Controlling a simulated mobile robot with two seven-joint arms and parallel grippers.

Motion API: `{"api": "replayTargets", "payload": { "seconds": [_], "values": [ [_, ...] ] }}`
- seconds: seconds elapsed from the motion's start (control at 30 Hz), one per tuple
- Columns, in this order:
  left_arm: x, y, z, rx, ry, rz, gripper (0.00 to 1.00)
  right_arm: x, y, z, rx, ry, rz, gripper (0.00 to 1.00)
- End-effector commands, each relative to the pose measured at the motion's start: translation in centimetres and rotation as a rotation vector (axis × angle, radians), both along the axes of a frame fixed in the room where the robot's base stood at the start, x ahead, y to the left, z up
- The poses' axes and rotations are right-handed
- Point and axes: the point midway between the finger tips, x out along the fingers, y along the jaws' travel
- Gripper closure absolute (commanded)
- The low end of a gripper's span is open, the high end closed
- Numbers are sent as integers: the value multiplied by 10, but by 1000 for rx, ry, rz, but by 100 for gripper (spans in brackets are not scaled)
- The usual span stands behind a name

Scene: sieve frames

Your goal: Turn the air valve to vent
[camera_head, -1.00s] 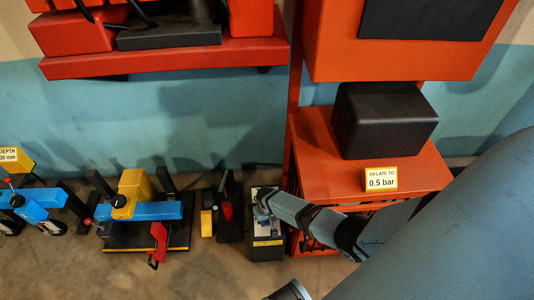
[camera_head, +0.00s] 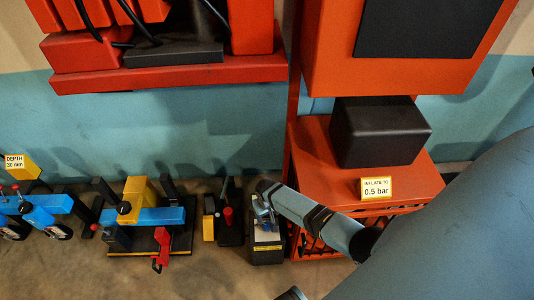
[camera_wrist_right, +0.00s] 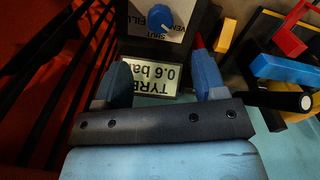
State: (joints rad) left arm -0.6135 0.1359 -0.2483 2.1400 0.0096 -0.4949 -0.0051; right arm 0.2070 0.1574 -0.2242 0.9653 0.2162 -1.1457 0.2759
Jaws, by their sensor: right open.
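The air valve is a blue knob (camera_wrist_right: 158,23) with a pale pointer line, on a grey plate at the top of the right wrist view. Words that read FILL, SHUT and VENT surround it; which one the pointer meets I cannot tell. A display (camera_wrist_right: 155,78) reading TYRE 0.6 bar, upside down, shows between my fingers. In the head view the dark valve box (camera_head: 267,250) stands on the floor. My right gripper (camera_wrist_right: 160,80) is open and empty, its fingertips short of the knob in the picture. It partly hides the box top in the head view (camera_head: 263,210).
A red stand (camera_head: 312,165) with a yellow sign (camera_head: 376,188) reading INFLATE TO 0.5 bar is right of the box. A black block (camera_head: 382,132) sits on it. Blue, yellow and red fixtures (camera_head: 150,216) stand to the left. Bare floor (camera_head: 200,275) lies in front.

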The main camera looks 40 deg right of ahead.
Motion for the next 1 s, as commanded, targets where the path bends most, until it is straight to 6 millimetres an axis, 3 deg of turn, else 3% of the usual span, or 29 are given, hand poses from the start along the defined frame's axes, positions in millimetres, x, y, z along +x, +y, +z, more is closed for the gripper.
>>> {"api": "replayTargets", "payload": {
  "seconds": [0.03,0.2,0.83,1.0],
  "values": [
    [-1,0,4,1,5,1,57,-1,0,12,0,-1,0,35],
    [-2,-1,4,-5,14,4,57,-1,0,29,0,0,0,35],
    [-1,-2,6,-9,15,7,57,0,0,34,0,0,0,35],
    [-2,0,23,-7,20,8,57,0,0,59,0,0,0,35]
  ]
}}
